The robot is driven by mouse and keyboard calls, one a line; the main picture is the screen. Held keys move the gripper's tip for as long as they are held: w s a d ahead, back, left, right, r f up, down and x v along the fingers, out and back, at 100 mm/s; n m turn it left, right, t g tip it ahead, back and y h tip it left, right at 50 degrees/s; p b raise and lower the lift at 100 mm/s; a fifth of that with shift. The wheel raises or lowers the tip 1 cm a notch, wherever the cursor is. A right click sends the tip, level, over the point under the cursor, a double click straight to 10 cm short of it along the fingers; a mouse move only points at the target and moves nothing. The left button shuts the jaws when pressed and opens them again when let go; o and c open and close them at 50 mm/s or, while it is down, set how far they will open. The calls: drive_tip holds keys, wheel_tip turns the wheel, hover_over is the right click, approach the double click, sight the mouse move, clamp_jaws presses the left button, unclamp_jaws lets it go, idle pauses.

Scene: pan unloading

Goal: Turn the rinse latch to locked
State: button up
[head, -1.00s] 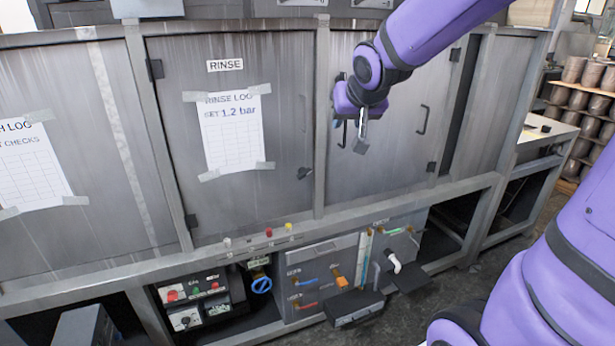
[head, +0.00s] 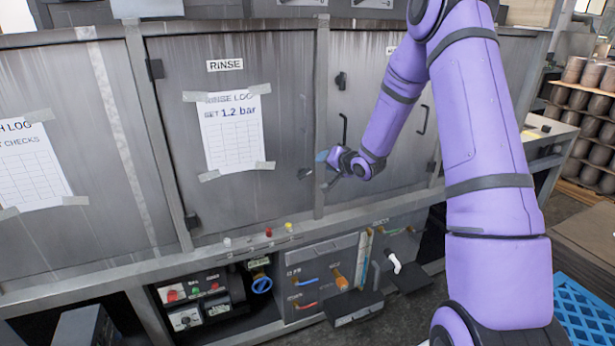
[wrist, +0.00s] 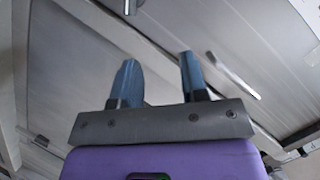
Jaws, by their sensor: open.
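The rinse latch (head: 304,173) is a small dark latch at the lower right edge of the grey door (head: 265,110) labelled RINSE. It looks tilted in the head view, and its exact setting is too small to read. My gripper (head: 325,169) is open and empty, just right of the latch, with its fingers directed left towards it. A small gap seems to lie between them, and I cannot tell the depth. In the wrist view my gripper (wrist: 158,78) shows two blue-grey fingers spread apart with nothing between them. I cannot surely make out the latch there.
A bar handle (head: 343,130) on the neighbouring door is close above my gripper. It seems to show in the wrist view as a bright bar (wrist: 233,77). A frame post (head: 321,110) stands between the doors. Below are a ledge with small coloured lamps (head: 268,232) and a blue valve wheel (head: 261,284).

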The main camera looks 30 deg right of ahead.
drive_tip(key=m+t+y, duration=0.2)
approach(306, 175)
drive_tip(key=x, duration=0.9)
drive_tip(key=shift+w, duration=0.25)
clamp_jaws()
